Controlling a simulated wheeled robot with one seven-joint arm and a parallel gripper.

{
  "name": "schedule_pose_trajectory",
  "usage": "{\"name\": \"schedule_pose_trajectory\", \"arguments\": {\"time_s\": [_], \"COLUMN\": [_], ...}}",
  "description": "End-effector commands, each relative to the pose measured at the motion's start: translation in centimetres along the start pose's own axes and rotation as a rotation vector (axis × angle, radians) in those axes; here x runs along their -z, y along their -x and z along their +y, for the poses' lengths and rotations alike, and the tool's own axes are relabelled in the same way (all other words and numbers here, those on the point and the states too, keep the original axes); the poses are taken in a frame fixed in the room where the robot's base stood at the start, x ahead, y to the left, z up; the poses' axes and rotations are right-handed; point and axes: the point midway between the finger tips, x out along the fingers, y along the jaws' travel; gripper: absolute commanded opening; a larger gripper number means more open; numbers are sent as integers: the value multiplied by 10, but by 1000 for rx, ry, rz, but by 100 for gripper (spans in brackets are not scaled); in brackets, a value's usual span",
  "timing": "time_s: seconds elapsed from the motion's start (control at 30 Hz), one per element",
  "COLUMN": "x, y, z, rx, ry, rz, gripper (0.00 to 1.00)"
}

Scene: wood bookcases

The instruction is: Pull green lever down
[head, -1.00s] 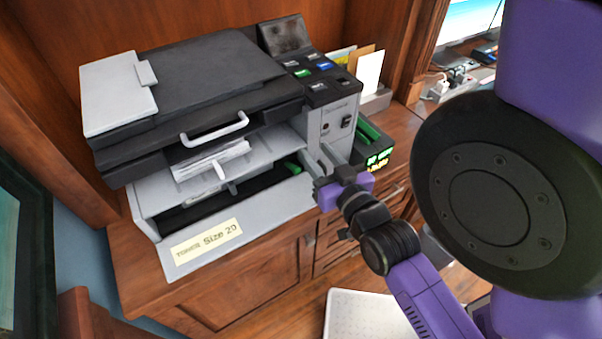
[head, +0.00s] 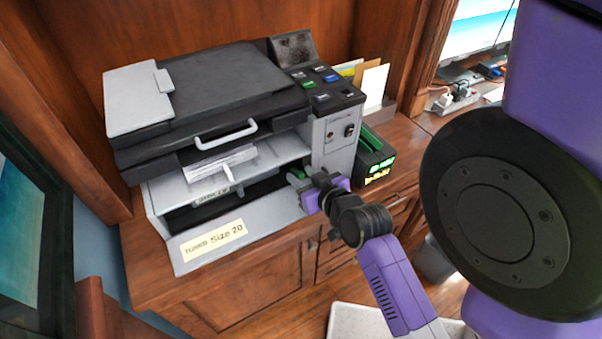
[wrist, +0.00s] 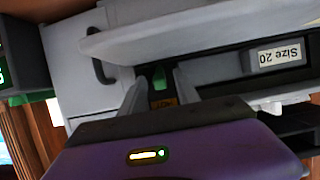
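The green lever (head: 298,173) is a small piece inside the open lower front of the grey and black printer (head: 330,140), at the right end of the dark slot. In the wrist view the green lever (wrist: 159,78) shows between the two grey fingers. My gripper (head: 304,184) is at the right end of that opening, partly hiding the lever. In the wrist view my gripper (wrist: 160,92) is open, with one finger on each side of the lever. I cannot tell whether either finger touches it.
The printer's front flap (head: 190,262) is folded down and carries a "Size 20" label (head: 213,240). The wooden cabinet (head: 220,295) supports both. A paper holder (head: 372,107) stands behind.

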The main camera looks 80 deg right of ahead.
Motion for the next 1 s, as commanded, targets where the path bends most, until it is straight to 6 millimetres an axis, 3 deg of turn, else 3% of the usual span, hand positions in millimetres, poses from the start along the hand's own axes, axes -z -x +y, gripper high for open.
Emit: {"name": "schedule_pose_trajectory", "arguments": {"time_s": [0.4,0.6,1.0], "x": [0,0,-10], "y": [-9,-9,-12], "z": [0,0,0], "rx": [0,0,1], "ry": [0,0,1], "rz": [0,0,51], "gripper": [38,1,0]}}
